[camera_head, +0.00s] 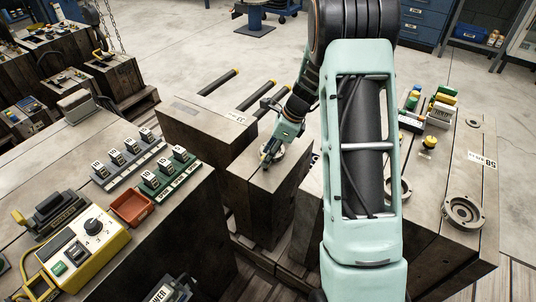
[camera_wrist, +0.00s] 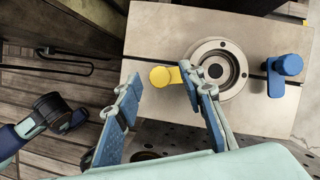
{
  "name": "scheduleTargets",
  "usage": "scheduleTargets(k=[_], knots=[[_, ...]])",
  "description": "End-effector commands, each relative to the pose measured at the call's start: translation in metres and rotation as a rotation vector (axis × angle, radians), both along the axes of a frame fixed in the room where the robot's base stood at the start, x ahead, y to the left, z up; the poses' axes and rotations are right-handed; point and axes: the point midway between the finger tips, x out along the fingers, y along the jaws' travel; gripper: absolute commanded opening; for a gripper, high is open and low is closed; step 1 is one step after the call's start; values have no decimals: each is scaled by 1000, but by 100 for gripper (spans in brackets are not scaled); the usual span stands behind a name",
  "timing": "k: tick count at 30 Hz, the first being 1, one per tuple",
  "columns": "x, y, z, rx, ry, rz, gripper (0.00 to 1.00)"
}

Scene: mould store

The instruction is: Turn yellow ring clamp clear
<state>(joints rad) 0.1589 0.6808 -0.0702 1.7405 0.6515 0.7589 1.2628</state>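The yellow ring clamp (camera_wrist: 164,77) is a short bar with a round end, beside the steel ring (camera_wrist: 238,82) on a grey block top. Its round end points left, away from the ring. My gripper (camera_wrist: 160,82) is open, with the clamp between its fingertips in the wrist view. The right fingertip overlaps the clamp's ring-side end; I cannot tell whether it touches. A blue clamp (camera_wrist: 287,66) sits right of the ring. In the head view my gripper (camera_head: 268,157) is over the middle block, and the yellow clamp cannot be made out.
The block top (camera_wrist: 160,30) is otherwise mostly clear, with a slot across it. At left in the head view is a bench with a yellow control box (camera_head: 88,250) and a red tray (camera_head: 132,208). At right, another block holds a flanged ring (camera_head: 463,212) and coloured parts.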

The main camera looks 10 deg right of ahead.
Motion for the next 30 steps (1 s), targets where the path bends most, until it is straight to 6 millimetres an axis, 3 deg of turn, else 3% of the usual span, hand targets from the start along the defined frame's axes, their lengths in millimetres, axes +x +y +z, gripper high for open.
scheduleTargets(k=[3,13,23,30], knots=[[0,0,0,0,0,0,35],[0,0,0,0,0,0,0],[0,-1,1,0,0,36,0],[2,-1,3,-1,1,169,0]])
